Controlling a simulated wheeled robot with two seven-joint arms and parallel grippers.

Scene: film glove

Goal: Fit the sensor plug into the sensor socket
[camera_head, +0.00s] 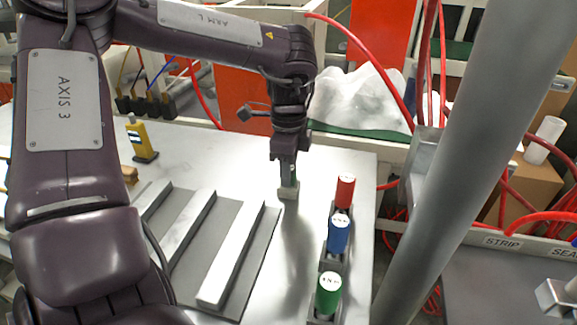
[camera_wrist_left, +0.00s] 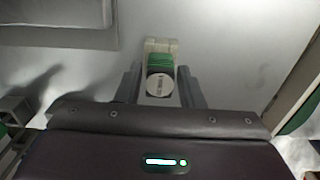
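My left gripper (camera_head: 289,180) points down, low over the pale worktop, at a small grey-beige block (camera_head: 288,191). In the left wrist view, my left gripper (camera_wrist_left: 160,75) has one finger on each side of a green piece (camera_wrist_left: 160,62) with a round white labelled face. This piece lies against a beige block (camera_wrist_left: 160,45). Slight gaps show between the fingers and the green piece, but whether the tips touch the beige block is unclear. I cannot tell which part is the sensor plug and which the sensor socket. My right gripper is not in view.
Red (camera_head: 345,190), blue (camera_head: 339,232) and green (camera_head: 328,294) capped cylinders stand in a rack on the right. A grey plate with raised pale bars (camera_head: 232,255) lies left of the gripper. A yellow device (camera_head: 140,138) stands farther back. A grey post (camera_head: 470,150) rises at right.

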